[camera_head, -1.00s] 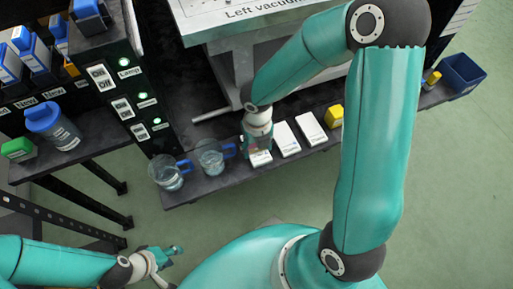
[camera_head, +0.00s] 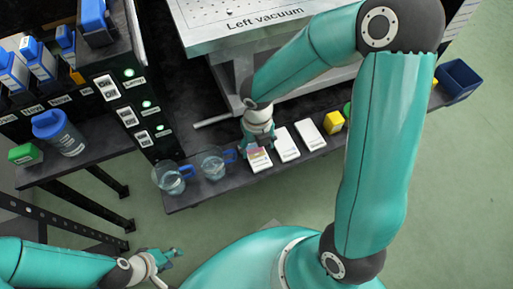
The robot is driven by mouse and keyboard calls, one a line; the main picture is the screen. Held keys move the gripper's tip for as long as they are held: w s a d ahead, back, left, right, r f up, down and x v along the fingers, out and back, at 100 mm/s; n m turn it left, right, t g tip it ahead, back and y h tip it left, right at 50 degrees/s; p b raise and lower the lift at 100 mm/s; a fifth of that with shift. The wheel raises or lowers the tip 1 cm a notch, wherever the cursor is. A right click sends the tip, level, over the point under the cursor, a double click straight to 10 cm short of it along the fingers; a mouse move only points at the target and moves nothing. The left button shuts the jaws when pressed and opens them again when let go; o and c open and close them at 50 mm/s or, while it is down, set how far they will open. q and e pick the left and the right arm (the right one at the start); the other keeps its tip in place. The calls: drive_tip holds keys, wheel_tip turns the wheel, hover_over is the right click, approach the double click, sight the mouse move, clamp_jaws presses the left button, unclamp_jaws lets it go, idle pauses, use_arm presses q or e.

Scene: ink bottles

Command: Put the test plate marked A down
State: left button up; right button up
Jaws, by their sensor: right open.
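My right gripper (camera_head: 256,147) is open, pointing down at the leftmost of three white labelled pads (camera_head: 260,164) on the low dark shelf. A small pinkish patch (camera_head: 257,150) shows between its fingers at the pad's upper end. It may be the test plate; its mark is too small to read, and the fingers partly hide it. The middle pad (camera_head: 287,145) and the right pad (camera_head: 310,135) look bare apart from their labels. My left gripper (camera_head: 172,254) is at the lower left, away from the shelf; its jaw opening is unclear.
Two clear jugs with blue handles (camera_head: 172,181) (camera_head: 214,166) stand left of the pads. A yellow block (camera_head: 333,122) is on the right. The grey Left vacuum table (camera_head: 265,22) rises behind, and a switch panel (camera_head: 128,117) stands at the left.

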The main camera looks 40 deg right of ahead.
sight(257, 155)
wheel_tip(257, 155, up, 8)
drive_tip(key=p, duration=0.3)
drive_tip(key=shift+r, duration=0.15)
